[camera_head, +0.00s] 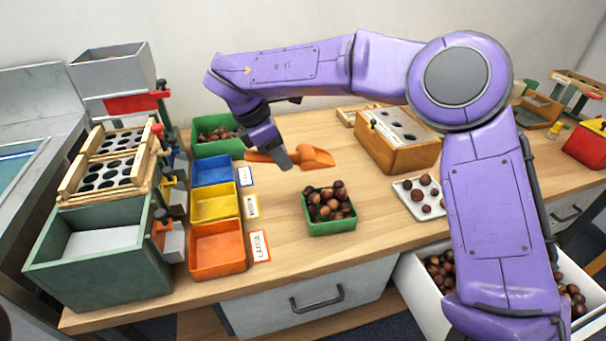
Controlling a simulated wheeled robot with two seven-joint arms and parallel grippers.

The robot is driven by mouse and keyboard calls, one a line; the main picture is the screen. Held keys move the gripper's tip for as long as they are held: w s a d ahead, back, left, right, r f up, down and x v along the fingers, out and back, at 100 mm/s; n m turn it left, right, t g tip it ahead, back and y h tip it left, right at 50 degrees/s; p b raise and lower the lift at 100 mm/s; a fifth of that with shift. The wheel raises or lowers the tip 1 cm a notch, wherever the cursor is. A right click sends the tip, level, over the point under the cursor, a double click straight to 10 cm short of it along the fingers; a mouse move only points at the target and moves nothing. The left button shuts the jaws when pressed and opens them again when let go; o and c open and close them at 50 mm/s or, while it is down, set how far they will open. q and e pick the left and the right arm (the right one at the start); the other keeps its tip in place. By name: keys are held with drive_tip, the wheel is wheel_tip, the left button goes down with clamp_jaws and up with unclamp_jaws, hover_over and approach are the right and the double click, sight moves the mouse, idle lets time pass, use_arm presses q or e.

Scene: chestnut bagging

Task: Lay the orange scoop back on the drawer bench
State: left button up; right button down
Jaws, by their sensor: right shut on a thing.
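The orange scoop (313,157) is in my right gripper (284,163), whose purple arm reaches in from the right. The gripper is shut on the scoop's handle, with the scoop's bowl pointing to the right. The scoop is over the wooden top of the drawer bench (275,285), behind the green tray of chestnuts. I cannot tell whether it touches the bench top. My left gripper does not show.
A green tray of chestnuts (333,227) stands on the bench. Blue (212,172), yellow (213,204) and orange (217,250) bins line the left. A wooden box (400,157) and white plate (411,209) are right. An open drawer (417,291) holds chestnuts.

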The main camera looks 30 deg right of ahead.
drive_tip(key=w+d+f, duration=0.4)
drive_tip(key=w+f, duration=0.1)
drive_tip(key=w+d+f+p, duration=0.1)
drive_tip(key=w+d+f, duration=0.1)
drive_tip(key=shift+w+f, duration=0.15)
drive_tip(key=shift+f, duration=0.2)
wheel_tip(320, 180, down, 4)
drive_tip(key=shift+w+d+r, duration=0.1)
drive_tip(key=shift+w+r, duration=0.05)
drive_tip(key=shift+r, duration=0.1)
drive_tip(key=c, duration=0.9)
unclamp_jaws()
drive_tip(key=shift+f, duration=0.1)
drive_tip(key=shift+r, duration=0.35)
drive_tip(key=v, duration=1.1)
drive_tip(key=shift+a+r+p, duration=0.2)
drive_tip(key=shift+r+p, duration=0.1)
drive_tip(key=shift+p, duration=0.05)
